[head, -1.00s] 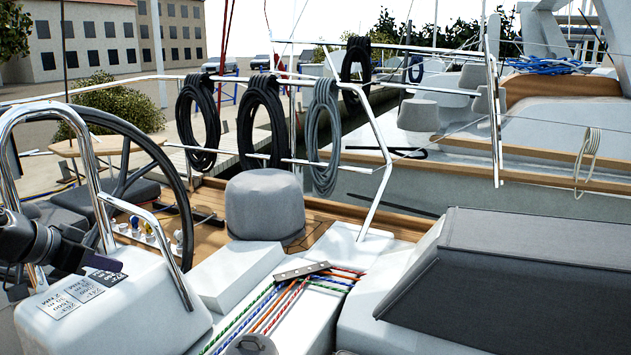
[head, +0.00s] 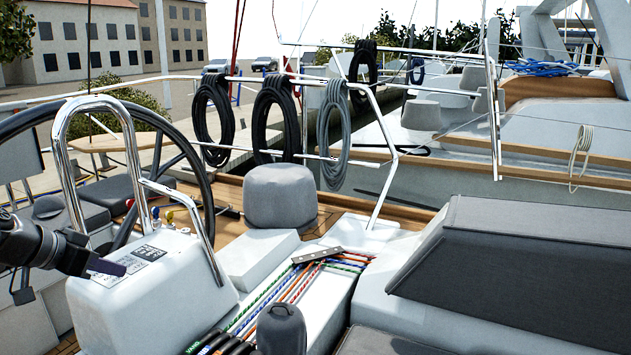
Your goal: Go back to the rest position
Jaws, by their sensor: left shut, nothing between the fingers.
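My left gripper (head: 108,267) comes in from the left edge in the head view. It is dark, and its shut fingertips hold nothing. It shows in front of the left side of the white steering pedestal (head: 160,310), close to the label plate on its top. I cannot tell whether it touches the pedestal. My right gripper is not in view.
A steel rail (head: 130,150) arches over the pedestal, beside the large steering wheel (head: 205,190). A grey covered winch (head: 280,197) stands on the deck. Coloured ropes (head: 290,285) run right of the pedestal. A dark grey hatch (head: 510,275) fills the right.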

